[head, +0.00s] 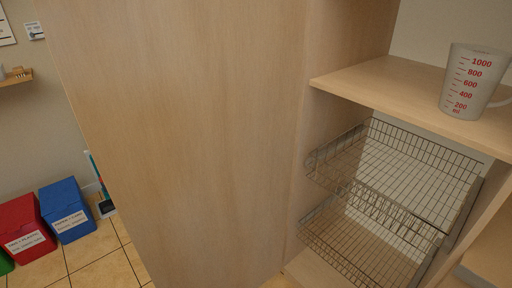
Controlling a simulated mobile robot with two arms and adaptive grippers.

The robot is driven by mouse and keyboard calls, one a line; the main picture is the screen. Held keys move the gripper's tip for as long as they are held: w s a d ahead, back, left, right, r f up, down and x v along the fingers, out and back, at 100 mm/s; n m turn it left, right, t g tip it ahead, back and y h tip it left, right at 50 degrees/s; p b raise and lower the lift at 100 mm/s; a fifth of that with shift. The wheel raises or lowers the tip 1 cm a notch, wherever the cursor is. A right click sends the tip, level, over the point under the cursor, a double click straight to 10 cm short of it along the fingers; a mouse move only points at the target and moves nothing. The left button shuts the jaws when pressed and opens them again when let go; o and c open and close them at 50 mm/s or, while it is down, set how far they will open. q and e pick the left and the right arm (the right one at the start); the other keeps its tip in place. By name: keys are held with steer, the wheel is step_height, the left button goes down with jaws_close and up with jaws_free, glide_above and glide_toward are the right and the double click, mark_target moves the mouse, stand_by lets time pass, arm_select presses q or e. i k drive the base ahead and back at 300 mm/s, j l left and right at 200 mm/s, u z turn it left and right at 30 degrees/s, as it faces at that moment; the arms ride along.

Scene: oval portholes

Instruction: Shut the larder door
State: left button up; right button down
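The larder door (180,140) is a tall, plain, light-wood panel filling the left-centre of the head view. It stands open, swung out to the left of the larder opening. Its top and bottom run out of view, and I see no handle on the face shown. The larder's inner side wall (347,40) shows to the right of the door. Inside are a wooden shelf (385,80) and two wire baskets, an upper one (400,185) and a lower one (365,250). Neither of my grippers is in view.
A measuring jug (470,85) stands on the larder shelf. At the lower left, beyond the door, a red bin (25,232) and a blue bin (67,212) stand by the wall. Tiled floor (95,255) between them and the door is clear.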

mark_target(185, 111)
steer(key=i+j+z, duration=0.1)
steer(key=j+z, duration=0.2)
steer(key=z, duration=0.15)
steer(key=j+z, duration=0.7)
steer(key=z, duration=0.15)
steer(key=j+z, duration=0.45)
steer(key=k+j+z, duration=0.1)
steer(key=j, duration=0.35)
steer(key=k+j, duration=0.2)
steer(key=j, duration=0.2)
steer(key=k+j+z, duration=0.15)
steer(key=j, duration=0.25)
steer(key=k+j, duration=0.2)
steer(key=j, duration=0.2)
steer(key=k+j+z, duration=0.15)
steer(key=j, duration=0.25)
steer(key=i+l, duration=0.15)
steer(key=l, duration=0.1)
